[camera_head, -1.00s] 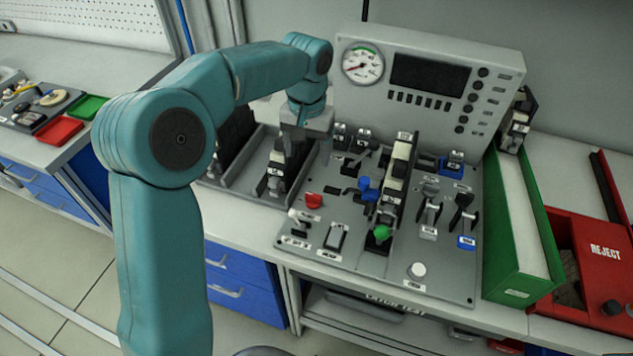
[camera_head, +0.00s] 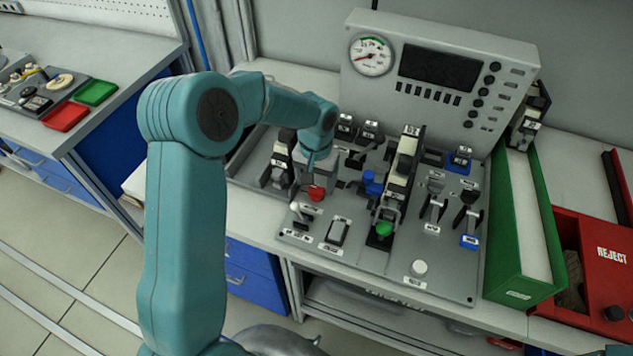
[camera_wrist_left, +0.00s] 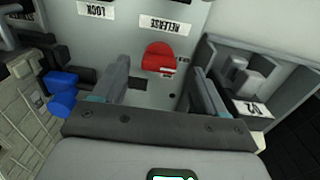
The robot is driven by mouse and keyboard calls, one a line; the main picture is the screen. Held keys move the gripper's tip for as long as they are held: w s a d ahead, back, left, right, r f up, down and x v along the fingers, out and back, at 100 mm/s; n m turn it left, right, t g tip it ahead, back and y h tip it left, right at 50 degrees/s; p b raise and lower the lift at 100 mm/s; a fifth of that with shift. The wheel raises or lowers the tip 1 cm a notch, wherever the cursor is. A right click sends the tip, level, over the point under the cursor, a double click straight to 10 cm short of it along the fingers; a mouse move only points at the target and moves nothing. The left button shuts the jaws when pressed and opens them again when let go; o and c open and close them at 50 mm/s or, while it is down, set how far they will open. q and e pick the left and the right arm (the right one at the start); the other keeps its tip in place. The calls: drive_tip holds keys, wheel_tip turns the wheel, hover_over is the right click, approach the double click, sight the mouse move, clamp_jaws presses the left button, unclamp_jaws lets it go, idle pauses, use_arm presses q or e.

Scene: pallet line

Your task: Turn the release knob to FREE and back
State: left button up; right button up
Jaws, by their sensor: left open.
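The red release knob (camera_head: 316,193) sits on the grey control panel (camera_head: 350,262), near its left side. In the left wrist view the red knob (camera_wrist_left: 160,57) lies between and beyond the fingertips, below a label reading RELEASE (camera_wrist_left: 167,24) upside down. My left gripper (camera_wrist_left: 160,75) is open and empty, its two fingers apart on either side of the knob and not touching it. In the head view my left gripper (camera_head: 317,180) hangs just behind the knob, its fingers mostly hidden. My right gripper is not in view.
A blue knob (camera_head: 372,182) and a green knob (camera_head: 380,230) stand to the right of the red one. A grey holder (camera_wrist_left: 250,75) marked 02 is close beside the fingers. A green bin (camera_head: 522,220) and red REJECT box (camera_head: 600,255) are at the right.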

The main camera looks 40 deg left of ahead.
sight(317, 192)
use_arm(q)
drive_tip(key=shift+w+f, duration=0.2)
drive_tip(key=shift+f, duration=0.85)
drive_tip(key=shift+s+f, duration=0.1)
drive_tip(key=shift+f, duration=0.05)
drive_tip(key=c, duration=1.1)
drive_tip(key=shift+o, duration=0.2)
